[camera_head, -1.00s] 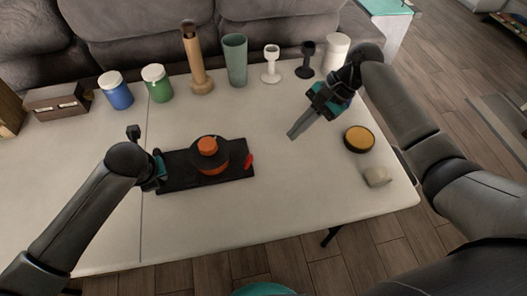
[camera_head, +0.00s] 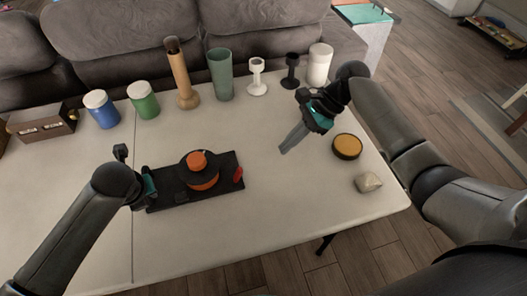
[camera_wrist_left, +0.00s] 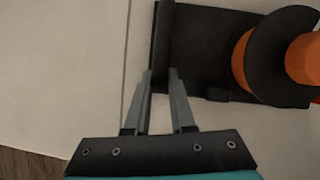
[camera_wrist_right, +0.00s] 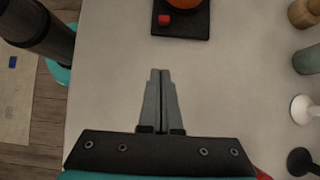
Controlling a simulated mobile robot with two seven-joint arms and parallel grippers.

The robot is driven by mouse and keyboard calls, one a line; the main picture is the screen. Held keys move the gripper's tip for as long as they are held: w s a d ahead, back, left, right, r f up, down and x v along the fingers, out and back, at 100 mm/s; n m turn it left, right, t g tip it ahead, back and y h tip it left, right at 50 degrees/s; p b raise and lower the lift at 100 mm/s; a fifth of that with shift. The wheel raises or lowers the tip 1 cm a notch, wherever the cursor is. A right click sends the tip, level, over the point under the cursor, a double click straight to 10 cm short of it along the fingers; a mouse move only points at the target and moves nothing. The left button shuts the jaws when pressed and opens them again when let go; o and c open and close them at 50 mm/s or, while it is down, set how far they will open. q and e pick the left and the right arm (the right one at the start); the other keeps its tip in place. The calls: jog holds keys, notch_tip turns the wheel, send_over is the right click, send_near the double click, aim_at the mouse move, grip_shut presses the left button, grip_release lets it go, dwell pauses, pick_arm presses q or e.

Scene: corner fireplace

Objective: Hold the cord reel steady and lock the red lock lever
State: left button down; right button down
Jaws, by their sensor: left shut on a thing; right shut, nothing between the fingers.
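The cord reel, an orange drum with a black disc (camera_head: 199,170) and orange top, sits on a black base plate (camera_head: 168,197) on the table. The red lock lever (camera_head: 238,174) is at the right end of the base; in the right wrist view it is a small red block (camera_wrist_right: 165,19). My left gripper (camera_wrist_left: 160,78) is shut on the edge of the base at its left end; it also shows in the head view (camera_head: 148,186). My right gripper (camera_head: 284,150) is shut and empty, above the table to the right of the lever and apart from it.
A black-rimmed yellow disc (camera_head: 347,145) and a grey stone-like lump (camera_head: 368,182) lie at the right. Jars, a wooden vase (camera_head: 183,85), a green cup (camera_head: 221,75) and goblets line the back edge. The table (camera_head: 240,230) is clear in front of the reel.

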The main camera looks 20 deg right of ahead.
aim_at(239, 170)
jog(key=x, duration=0.8)
jog(key=shift+a+f, duration=0.25)
jog(key=a, duration=0.1)
jog(key=a+r, duration=0.1)
jog(key=a, duration=0.1)
jog(key=shift+a+r, duration=0.1)
jog(key=shift+a, duration=0.35)
jog(key=shift+a+r+h, duration=0.35)
jog(key=shift+a+h, duration=0.1)
jog(key=shift+h, duration=0.25)
jog(key=shift+a+r, duration=0.5)
jog(key=shift+a, duration=0.35)
